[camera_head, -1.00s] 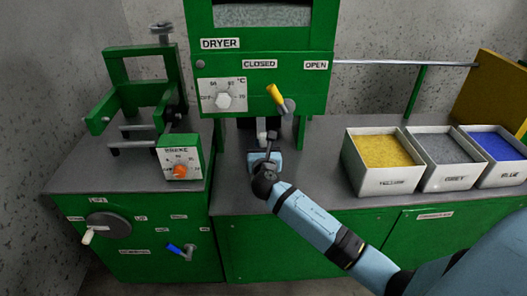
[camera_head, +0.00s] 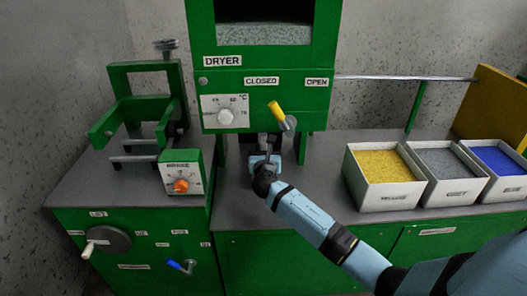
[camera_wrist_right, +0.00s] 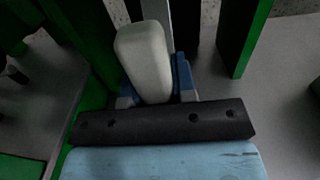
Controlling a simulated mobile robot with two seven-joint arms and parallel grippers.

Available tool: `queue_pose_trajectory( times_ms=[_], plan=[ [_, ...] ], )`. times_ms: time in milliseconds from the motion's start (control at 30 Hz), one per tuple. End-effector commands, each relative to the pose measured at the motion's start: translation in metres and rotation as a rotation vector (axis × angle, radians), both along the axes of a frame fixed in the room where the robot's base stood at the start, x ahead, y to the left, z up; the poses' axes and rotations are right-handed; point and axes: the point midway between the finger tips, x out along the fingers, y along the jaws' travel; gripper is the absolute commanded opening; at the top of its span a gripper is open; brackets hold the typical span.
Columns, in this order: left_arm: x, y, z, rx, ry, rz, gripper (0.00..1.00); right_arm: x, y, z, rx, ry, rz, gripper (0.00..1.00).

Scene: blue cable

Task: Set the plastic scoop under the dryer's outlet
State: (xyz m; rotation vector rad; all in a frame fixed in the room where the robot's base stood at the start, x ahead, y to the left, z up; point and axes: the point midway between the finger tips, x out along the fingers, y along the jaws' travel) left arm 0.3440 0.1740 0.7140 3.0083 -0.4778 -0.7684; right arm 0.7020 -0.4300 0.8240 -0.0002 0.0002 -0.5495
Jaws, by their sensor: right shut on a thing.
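The green dryer (camera_head: 262,85) stands on the grey bench, with a yellow lever (camera_head: 277,112) on its front. My right gripper (camera_head: 265,158) is low between the dryer's legs, close to the bench top. It is shut on a pale grey, rounded handle-like piece, seen in the right wrist view (camera_wrist_right: 145,62), which I take to be the plastic scoop's handle. The rest of the scoop is mostly hidden behind the gripper and under the dryer. The outlet cannot be made out clearly. My left gripper is not in view.
A green leg (camera_wrist_right: 243,40) stands close right of the gripper in the wrist view. White boxes of yellow (camera_head: 388,202), grey and blue granules stand on the right. A green machine (camera_head: 110,130) with knobs stands left. Bare bench lies between the dryer and the boxes.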

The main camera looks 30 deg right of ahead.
Motion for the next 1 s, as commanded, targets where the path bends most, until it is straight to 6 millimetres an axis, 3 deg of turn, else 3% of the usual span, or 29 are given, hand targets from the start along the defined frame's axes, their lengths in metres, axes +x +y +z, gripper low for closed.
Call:
queue_pose_trajectory(
  times_ms=[967,1000],
  plan=[
    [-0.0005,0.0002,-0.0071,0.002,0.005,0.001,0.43,-0.0001,0.0002,-0.0083,0.000,0.000,0.000,0.00],
    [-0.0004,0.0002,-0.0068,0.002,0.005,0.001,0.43,-0.0001,0.0002,-0.0083,0.000,0.000,0.000,0.34]
  ],
)
